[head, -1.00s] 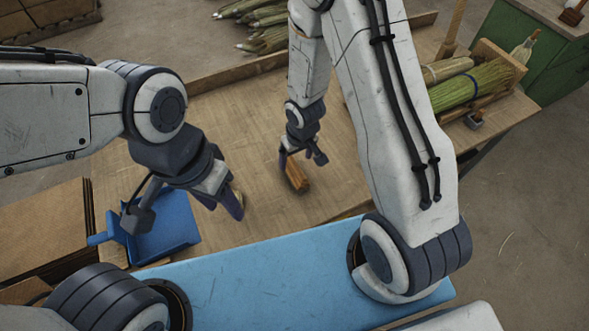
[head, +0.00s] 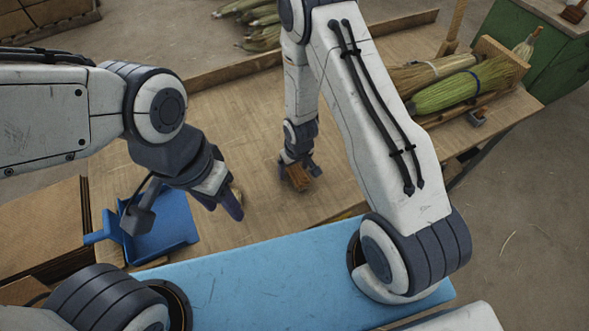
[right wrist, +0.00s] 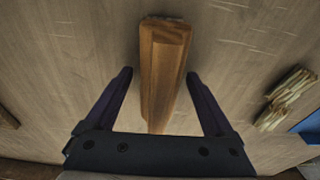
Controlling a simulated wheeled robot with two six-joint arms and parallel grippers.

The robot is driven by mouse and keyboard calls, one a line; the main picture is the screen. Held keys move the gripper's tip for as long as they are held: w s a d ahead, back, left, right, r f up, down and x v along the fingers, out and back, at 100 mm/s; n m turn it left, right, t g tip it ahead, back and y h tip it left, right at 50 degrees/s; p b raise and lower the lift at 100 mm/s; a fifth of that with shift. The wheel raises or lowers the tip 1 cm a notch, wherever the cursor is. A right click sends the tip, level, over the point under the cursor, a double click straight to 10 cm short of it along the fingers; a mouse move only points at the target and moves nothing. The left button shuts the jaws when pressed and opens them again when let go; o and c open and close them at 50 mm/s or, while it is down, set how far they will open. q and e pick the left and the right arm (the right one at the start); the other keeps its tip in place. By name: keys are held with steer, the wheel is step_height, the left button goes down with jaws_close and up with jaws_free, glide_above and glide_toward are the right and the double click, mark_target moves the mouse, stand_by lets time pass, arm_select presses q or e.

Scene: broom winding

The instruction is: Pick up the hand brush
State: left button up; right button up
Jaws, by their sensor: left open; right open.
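The hand brush (head: 299,179) is a brown wooden block lying on the wooden table. In the right wrist view the brush (right wrist: 163,65) runs lengthwise from the far end back between my fingers, with a thin grey edge at its far end; its underside is hidden. My right gripper (head: 298,168) is open above the brush. In the right wrist view its fingers (right wrist: 160,75) stand on either side of the block, with gaps on both sides. My left gripper (head: 222,200) is open and empty, left of the brush and near the blue dustpan (head: 163,232).
A straw bundle (right wrist: 287,97) lies to the right in the right wrist view. Broom heads (head: 455,92) rest on a wooden rack at the table's right. A blue surface (head: 270,275) lies in front. The table between the grippers is clear.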

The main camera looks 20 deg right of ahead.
jaws_close()
steer(key=shift+r, duration=0.5)
steer(key=r, duration=0.2)
steer(key=d+r, duration=0.1)
steer(key=r, duration=0.1)
steer(key=shift+s, duration=0.35)
steer(key=s+d+r, duration=0.6)
steer(key=d, duration=0.2)
steer(key=shift+s+p, duration=0.25)
steer(key=shift+p, duration=0.15)
steer(key=shift+d, duration=0.1)
